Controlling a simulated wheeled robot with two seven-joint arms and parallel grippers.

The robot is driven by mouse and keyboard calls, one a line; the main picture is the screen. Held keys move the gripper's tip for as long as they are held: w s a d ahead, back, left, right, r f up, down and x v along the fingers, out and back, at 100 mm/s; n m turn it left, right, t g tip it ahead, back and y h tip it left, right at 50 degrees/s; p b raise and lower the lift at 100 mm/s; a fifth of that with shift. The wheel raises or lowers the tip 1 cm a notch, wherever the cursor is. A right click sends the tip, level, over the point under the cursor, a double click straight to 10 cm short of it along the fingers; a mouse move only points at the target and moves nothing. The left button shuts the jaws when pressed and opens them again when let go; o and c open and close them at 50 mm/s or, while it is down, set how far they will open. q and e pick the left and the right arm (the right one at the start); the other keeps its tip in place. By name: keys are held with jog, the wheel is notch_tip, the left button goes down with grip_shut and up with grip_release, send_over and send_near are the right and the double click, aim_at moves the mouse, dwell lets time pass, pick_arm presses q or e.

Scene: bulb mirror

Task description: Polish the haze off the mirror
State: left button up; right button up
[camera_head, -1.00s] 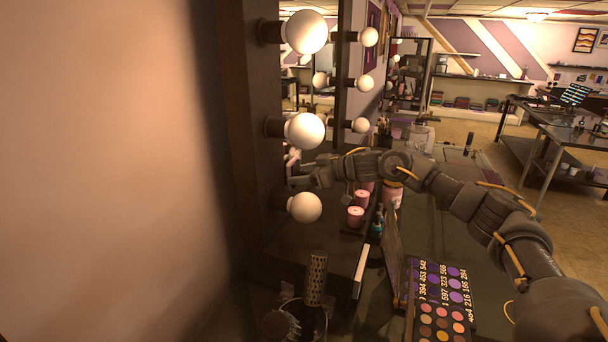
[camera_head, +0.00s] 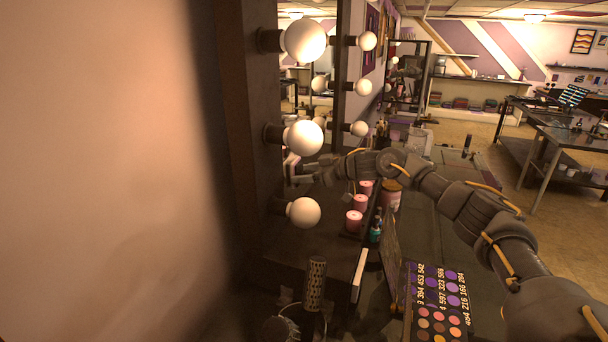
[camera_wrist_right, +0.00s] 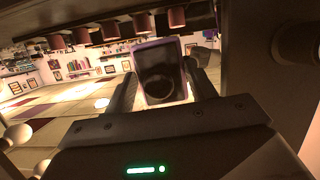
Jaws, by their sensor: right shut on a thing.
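The mirror (camera_head: 300,76) shows as a narrow, steeply angled strip between two dark posts with round bulbs; haze on it cannot be made out. My right gripper (camera_head: 292,174) reaches in from the right to the near post, between the middle and lower bulbs. It is shut on a pale-edged pad (camera_head: 291,161), partly hidden. In the right wrist view the pad (camera_wrist_right: 161,72) has a light purple rim and a dark face, between the fingers of my right gripper (camera_wrist_right: 160,88). Whether the pad touches the mirror I cannot tell. My left gripper is out of view.
Near bulbs (camera_head: 304,138) stand close to my right gripper. Pink candles (camera_head: 354,221) and a teal bottle (camera_head: 376,228) stand below the arm. A makeup palette (camera_head: 438,300) and a perforated cylinder (camera_head: 316,284) are nearer. A pale wall (camera_head: 100,170) fills the left.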

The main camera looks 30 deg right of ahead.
jog(key=shift+w+d+p, duration=0.45)
jog(key=shift+w+d, duration=0.75)
jog(key=shift+w, duration=0.05)
jog(key=shift+r+p, duration=0.1)
jog(key=shift+p, duration=1.85)
jog(key=shift+s+a, duration=0.1)
